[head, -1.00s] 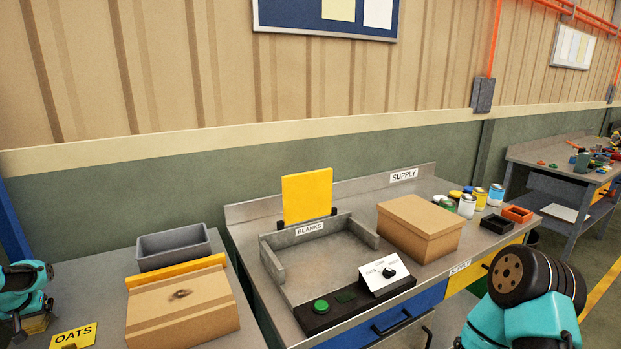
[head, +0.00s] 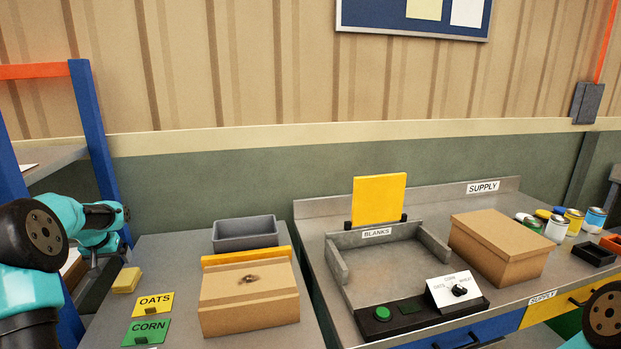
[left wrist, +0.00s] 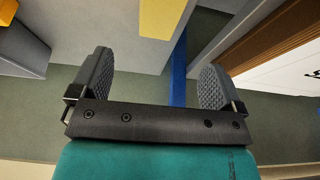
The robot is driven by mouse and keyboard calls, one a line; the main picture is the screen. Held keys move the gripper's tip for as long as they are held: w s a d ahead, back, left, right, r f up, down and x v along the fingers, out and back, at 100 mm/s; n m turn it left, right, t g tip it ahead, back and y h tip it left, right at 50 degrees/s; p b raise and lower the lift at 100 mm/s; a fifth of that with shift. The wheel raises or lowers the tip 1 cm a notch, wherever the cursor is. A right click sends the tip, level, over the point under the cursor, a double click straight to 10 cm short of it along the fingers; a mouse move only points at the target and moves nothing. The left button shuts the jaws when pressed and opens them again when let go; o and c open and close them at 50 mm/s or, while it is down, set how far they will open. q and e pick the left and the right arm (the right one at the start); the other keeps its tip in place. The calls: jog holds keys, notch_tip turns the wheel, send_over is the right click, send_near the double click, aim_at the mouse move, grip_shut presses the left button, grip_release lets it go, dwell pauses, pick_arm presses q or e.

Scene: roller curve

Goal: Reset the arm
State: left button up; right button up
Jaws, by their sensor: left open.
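My left arm comes in from the left in the head view. Its gripper (head: 93,262) hangs beyond the left edge of the grey bench, left of a yellow sponge-like block (head: 126,280), and is partly hidden by my arm. In the left wrist view my left gripper (left wrist: 155,86) has its two grey pads wide apart with nothing between them; a yellow block (left wrist: 160,18) lies past them at the top. My right arm shows only as a dark round joint at the lower right of the head view. My right gripper is out of view.
The left bench holds a cardboard box (head: 248,302), a grey bin (head: 246,234), an OATS card (head: 153,303) and a CORN card (head: 146,331). The right bench carries a BLANKS tray (head: 340,262), a selector panel (head: 458,290) and a brown box (head: 500,246). A blue post (head: 99,150) stands behind my left arm.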

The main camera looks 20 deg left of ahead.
aim_at(125, 278)
pick_arm(q)
jog(key=x, duration=1.2)
jog(key=shift+a+f, duration=0.1)
jog(key=shift+f, duration=0.05)
notch_tip(125, 278, up, 4)
jog(key=shift+w+f, duration=0.1)
jog(key=shift+f, duration=0.05)
jog(key=s+d, duration=0.2)
jog(key=d, duration=0.1)
jog(key=s+d, duration=0.2)
jog(key=d, duration=0.1)
jog(key=s+d+r, duration=0.1)
jog(key=s+d, duration=0.2)
jog(key=d, duration=0.1)
jog(key=shift+d+r, duration=0.1)
jog(key=shift+d, duration=0.1)
